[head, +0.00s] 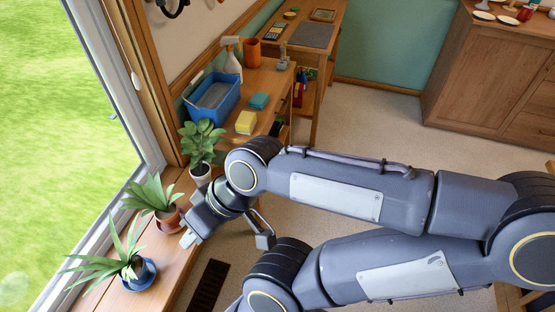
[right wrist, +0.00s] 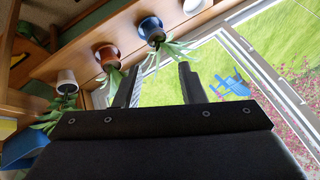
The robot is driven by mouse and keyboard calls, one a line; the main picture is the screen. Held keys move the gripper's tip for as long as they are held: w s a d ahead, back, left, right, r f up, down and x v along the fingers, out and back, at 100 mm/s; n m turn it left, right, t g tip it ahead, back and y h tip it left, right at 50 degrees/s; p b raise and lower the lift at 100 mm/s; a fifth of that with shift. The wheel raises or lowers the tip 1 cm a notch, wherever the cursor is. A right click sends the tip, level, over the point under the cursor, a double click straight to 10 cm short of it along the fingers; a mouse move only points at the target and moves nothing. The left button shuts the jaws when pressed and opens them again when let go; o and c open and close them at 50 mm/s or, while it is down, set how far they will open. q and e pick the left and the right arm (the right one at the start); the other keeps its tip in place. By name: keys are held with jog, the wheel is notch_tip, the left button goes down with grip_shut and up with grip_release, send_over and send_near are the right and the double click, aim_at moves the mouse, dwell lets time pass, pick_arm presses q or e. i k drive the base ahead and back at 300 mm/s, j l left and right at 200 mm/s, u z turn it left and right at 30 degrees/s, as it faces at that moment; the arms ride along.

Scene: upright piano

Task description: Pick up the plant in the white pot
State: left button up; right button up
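The white pot (head: 200,173) holds a broad-leaved green plant (head: 203,140) and stands upright at the far end of the wooden window ledge. In the head view my right gripper (head: 190,238) is below and apart from this pot, near the terracotta pot. The right wrist view appears upside down and shows the white pot (right wrist: 67,82) at the left with its leaves (right wrist: 50,118) below. My right gripper (right wrist: 160,82) is open there, with two dark fingers apart and nothing between them. My left gripper does not show.
A terracotta pot (head: 168,218) and a blue pot (head: 140,276), both with spiky plants, stand on the ledge (head: 172,270) beside the window. Beyond the white pot, a wooden table holds a blue bin (head: 212,100), a yellow block (head: 245,122) and a spray bottle (head: 233,64).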

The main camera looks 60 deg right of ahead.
aim_at(200, 170)
jog(key=z, duration=1.45)
jog(key=i+l, duration=0.2)
jog(key=i+l+u, duration=0.2)
jog(key=u, duration=0.15)
jog(key=i+l+u, duration=0.25)
jog(key=u, duration=0.15)
jog(key=i+l+u, duration=0.35)
jog(key=k+u, duration=0.1)
jog(key=u, duration=0.45)
